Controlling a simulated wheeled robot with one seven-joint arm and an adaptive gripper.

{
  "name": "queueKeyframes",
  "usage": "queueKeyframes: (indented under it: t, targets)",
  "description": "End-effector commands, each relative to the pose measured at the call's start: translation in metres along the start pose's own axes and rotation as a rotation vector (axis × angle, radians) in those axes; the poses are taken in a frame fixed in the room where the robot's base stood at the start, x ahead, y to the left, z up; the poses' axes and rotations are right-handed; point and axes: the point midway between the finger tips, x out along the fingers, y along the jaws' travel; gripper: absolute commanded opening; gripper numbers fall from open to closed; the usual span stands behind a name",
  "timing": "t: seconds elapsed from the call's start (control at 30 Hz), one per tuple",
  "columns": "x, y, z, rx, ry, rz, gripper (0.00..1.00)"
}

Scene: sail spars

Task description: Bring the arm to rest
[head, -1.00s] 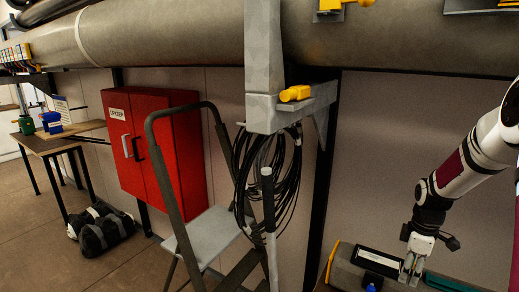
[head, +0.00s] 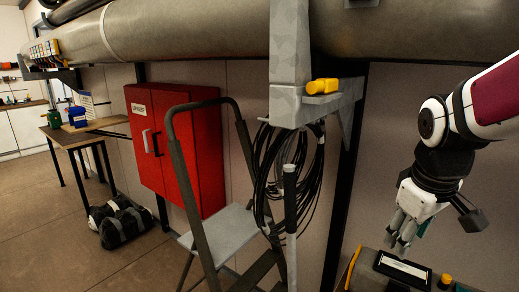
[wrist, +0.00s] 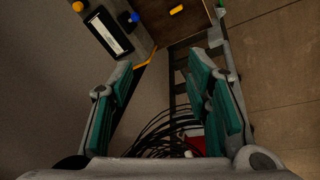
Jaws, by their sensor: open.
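My gripper (head: 402,236) hangs at the right in the head view, pointing down above a grey surface with a black-framed white panel (head: 404,268). In the wrist view my gripper (wrist: 163,100) has its green-padded fingers spread wide apart. Nothing is between the fingers. The panel also shows in the wrist view (wrist: 109,32), beyond the left finger and apart from it. My arm comes in from the right edge of the head view.
A grey step stool with a dark rail (head: 178,165) stands mid-view. Black cables (head: 262,180) hang below a grey bracket with a yellow object (head: 322,86). A red cabinet (head: 185,140) is on the wall. A striped bag (head: 120,222) lies on the floor. Open floor lies at left.

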Motion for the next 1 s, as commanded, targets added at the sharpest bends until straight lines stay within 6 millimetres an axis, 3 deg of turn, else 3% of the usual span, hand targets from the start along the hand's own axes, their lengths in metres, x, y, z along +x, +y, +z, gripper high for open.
queueKeyframes:
  t: [0.2,0.5,1.0]
  targets:
    - [-0.043,-0.055,0.021,0.171,0.116,0.001,0.44]
    - [-0.065,-0.107,0.058,0.368,0.234,-0.065,0.44]
    - [-0.067,-0.116,0.066,0.411,0.254,-0.087,0.44]
